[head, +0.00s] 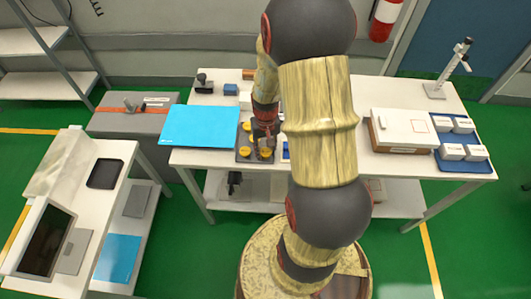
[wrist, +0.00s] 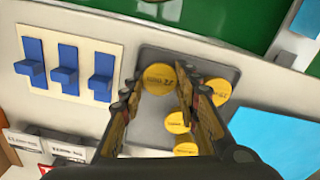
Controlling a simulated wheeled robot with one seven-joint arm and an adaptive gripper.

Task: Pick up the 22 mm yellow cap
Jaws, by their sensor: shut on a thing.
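Several round yellow caps are in a dark grey tray (wrist: 205,65). In the wrist view my gripper (wrist: 158,92) has its two fingers on either side of one yellow cap (wrist: 158,79), and it is shut on this cap. Its printed label is too small to read surely.
A panel with blue blocks (wrist: 67,70) stands left of the tray in the wrist view. A bright blue sheet (head: 200,126) lies left of the tray in the head view. A white box (head: 402,127) and a blue tray (head: 462,165) with white boxes stand at the right.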

